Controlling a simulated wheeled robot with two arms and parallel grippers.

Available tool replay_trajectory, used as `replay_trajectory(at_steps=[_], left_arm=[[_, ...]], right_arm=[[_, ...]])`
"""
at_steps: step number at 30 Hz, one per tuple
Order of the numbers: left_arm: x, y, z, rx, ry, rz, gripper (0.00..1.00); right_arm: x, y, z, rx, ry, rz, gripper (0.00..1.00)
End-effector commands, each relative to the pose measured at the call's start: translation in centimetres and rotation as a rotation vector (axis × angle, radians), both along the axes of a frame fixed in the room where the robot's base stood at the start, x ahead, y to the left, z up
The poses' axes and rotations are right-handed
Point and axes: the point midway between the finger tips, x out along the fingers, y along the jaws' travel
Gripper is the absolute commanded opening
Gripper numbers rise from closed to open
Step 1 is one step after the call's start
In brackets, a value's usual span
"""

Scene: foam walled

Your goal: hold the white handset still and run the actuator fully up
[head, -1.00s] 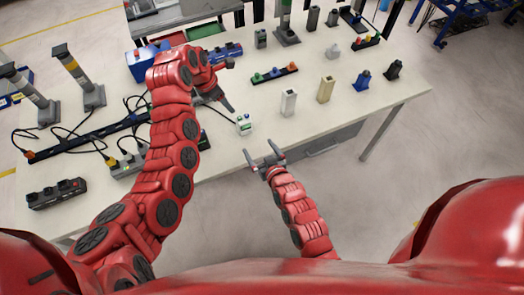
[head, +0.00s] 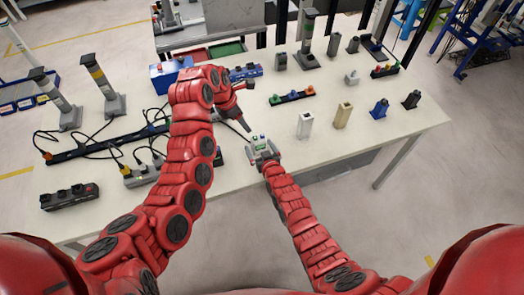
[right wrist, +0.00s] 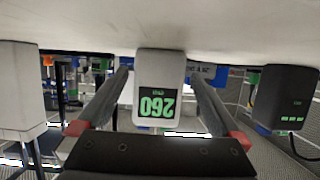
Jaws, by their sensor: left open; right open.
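The small white handset (head: 258,144) stands near the table's front edge, with a green and a blue button on top. In the right wrist view the handset (right wrist: 160,65) is centred, its green display reading 260 upside down. My right gripper (head: 263,153) is open, with one finger on either side of the handset and gaps visible. My left gripper (head: 247,106) is open just behind and above the handset, fingers spread. Lifting columns with grey bases stand at the left (head: 50,95), beside it (head: 102,85), and at the back (head: 306,40). I cannot tell which one the handset drives.
A white block (head: 304,125), a beige block (head: 342,116) and a blue one (head: 379,108) stand right of the handset. A button strip (head: 291,97) lies behind. The table's front right is clear.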

Motion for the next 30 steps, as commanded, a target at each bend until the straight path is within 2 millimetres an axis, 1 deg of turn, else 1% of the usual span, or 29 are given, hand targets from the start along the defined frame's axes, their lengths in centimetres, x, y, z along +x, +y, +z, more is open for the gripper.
replay_trajectory(at_steps=[6, 15, 17, 18, 23, 24, 26, 30], left_arm=[[0.00, 0.00, 0.00, 0.000, 0.000, 0.000, 0.50], [0.00, 0.00, 0.00, 0.000, 0.000, 0.000, 0.50], [0.00, 0.00, 0.00, 0.000, 0.000, 0.000, 0.50], [0.00, 0.00, 0.00, 0.000, 0.000, 0.000, 0.50], [0.00, 0.00, 0.00, 0.000, 0.000, 0.000, 0.50], [-0.01, -0.01, -0.01, 0.000, 0.000, 0.000, 0.50], [0.00, 0.00, 0.00, 0.000, 0.000, 0.000, 0.50], [0.00, 0.00, 0.00, 0.000, 0.000, 0.000, 0.50]], right_arm=[[0.89, 0.20, -0.04, 0.001, -0.004, -0.003, 1.00], [0.99, 0.15, -0.02, 0.003, -0.004, -0.005, 1.00], [0.99, 0.14, -0.01, 0.003, -0.004, -0.005, 0.91], [0.99, 0.15, -0.01, 0.003, -0.004, -0.005, 0.84], [0.98, 0.13, -0.02, 0.002, -0.005, -0.004, 0.55], [0.98, 0.13, -0.01, 0.002, -0.005, -0.004, 0.48], [0.98, 0.13, -0.01, 0.002, -0.005, -0.004, 0.37], [0.98, 0.13, -0.01, 0.002, -0.005, -0.004, 0.12]])
